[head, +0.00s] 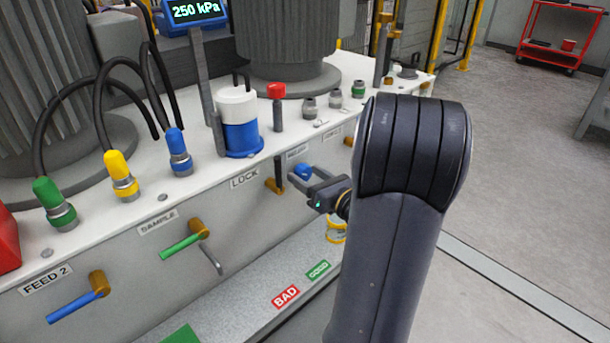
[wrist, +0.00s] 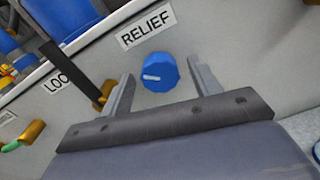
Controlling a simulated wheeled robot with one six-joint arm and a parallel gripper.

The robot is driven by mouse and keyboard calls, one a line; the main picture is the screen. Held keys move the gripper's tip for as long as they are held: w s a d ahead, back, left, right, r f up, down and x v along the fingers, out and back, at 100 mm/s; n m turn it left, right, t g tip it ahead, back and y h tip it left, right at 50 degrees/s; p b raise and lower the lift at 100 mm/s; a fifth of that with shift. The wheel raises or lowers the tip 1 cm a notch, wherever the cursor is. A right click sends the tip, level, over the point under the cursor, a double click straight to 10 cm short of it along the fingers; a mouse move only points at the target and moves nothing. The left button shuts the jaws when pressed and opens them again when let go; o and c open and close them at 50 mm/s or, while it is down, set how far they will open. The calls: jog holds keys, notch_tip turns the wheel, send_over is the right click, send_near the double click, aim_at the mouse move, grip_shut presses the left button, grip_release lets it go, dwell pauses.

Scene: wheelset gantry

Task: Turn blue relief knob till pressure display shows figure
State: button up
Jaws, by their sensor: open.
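The blue relief knob (wrist: 159,73) is on the grey front panel below the RELIEF label (wrist: 147,26), with a white pointer mark aimed left. In the head view the knob (head: 303,171) is partly hidden by my gripper. My gripper (wrist: 160,86) is open, with one finger on each side of the knob; gaps show between knob and fingers in the wrist view. In the head view my gripper (head: 308,188) reaches the panel from the right. The pressure display (head: 194,10) reads 250 kPa.
A lock lever (head: 275,180) with a dark handle is just left of my gripper. The green sample lever (head: 182,246) and blue feed lever (head: 76,306) are farther left.

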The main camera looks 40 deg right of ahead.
jog(key=shift+w+a, duration=0.1)
jog(key=shift+w, duration=0.6)
jog(key=shift+c, duration=0.3)
jog(key=c, duration=0.9)
